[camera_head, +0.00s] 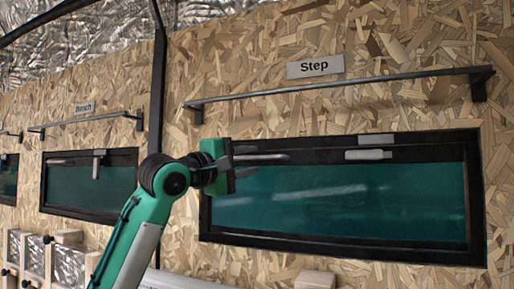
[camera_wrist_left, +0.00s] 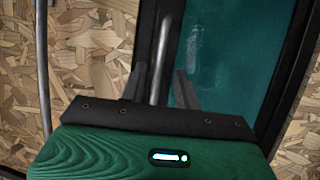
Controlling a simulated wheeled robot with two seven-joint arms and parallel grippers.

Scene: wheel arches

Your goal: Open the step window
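The Step window (camera_head: 340,200) has teal glass in a black frame, under a plate reading "Step" (camera_head: 315,66); it looks shut. A white handle (camera_head: 369,155) lies along the top of its frame. A thin grey rod (camera_head: 270,157) lies at the upper left of the frame. My left gripper (camera_head: 238,160) is at the window's upper left corner. In the left wrist view its two fingers stand apart, one on each side of the grey rod (camera_wrist_left: 163,50); I cannot tell whether they touch it. My right gripper is not in view.
A dark rail (camera_head: 340,88) runs above the window. The Bench window (camera_head: 75,185) is to the left, past a black post (camera_head: 158,80). A wooden block (camera_head: 315,279) sits below the Step window. Chipboard wall surrounds them.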

